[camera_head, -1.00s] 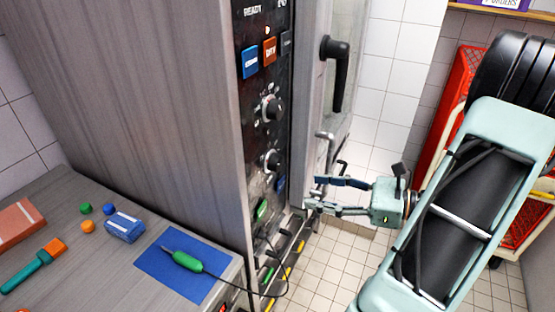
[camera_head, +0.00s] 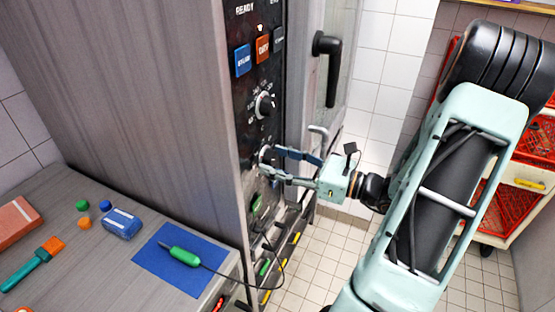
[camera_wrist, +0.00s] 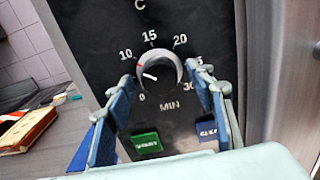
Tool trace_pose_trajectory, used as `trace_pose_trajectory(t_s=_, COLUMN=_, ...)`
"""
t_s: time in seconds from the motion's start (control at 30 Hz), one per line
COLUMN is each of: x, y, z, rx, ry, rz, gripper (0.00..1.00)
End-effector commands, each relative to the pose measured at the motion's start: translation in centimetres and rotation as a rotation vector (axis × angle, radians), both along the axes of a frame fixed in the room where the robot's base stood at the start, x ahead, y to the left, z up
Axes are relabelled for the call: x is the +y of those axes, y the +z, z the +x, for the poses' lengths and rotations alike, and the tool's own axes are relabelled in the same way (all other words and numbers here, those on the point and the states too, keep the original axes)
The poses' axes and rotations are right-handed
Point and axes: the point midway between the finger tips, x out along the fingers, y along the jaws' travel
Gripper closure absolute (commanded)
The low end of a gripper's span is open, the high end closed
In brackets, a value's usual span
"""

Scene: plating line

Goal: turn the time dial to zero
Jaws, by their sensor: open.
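The time dial (camera_wrist: 160,68) is a round black knob with a silver rim, on the dark control panel in the wrist view. Its scale reads 0 to 30 MIN. Its white pointer line points left and slightly down, between the 0 and the 10. My gripper (camera_wrist: 165,84) is open, one blue finger on each side of the dial. I cannot tell whether either finger touches it. In the head view my gripper (camera_head: 270,160) is at the lower dial (camera_head: 265,154), which its fingers partly cover.
The upper dial (camera_head: 264,105) sits above, with blue and orange buttons higher up. A green button (camera_wrist: 146,143) and a blue button (camera_wrist: 208,131) lie below the time dial. A black door handle (camera_head: 328,68) juts out at right. A worktop (camera_head: 75,235) with small items stands at left.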

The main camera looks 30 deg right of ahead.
Motion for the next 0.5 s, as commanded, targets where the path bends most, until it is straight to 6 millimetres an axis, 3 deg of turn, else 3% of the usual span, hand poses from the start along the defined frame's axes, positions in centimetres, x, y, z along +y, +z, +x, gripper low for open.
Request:
trace_pose_trajectory(t_s=0.27, x=0.14, y=-0.02, z=0.17, rx=0.0, ry=0.0, rz=0.0, gripper=0.5)
trace_pose_trajectory(t_s=0.5, x=0.12, y=-0.02, z=0.16, rx=0.0, ry=0.0, rz=0.0, gripper=0.74)
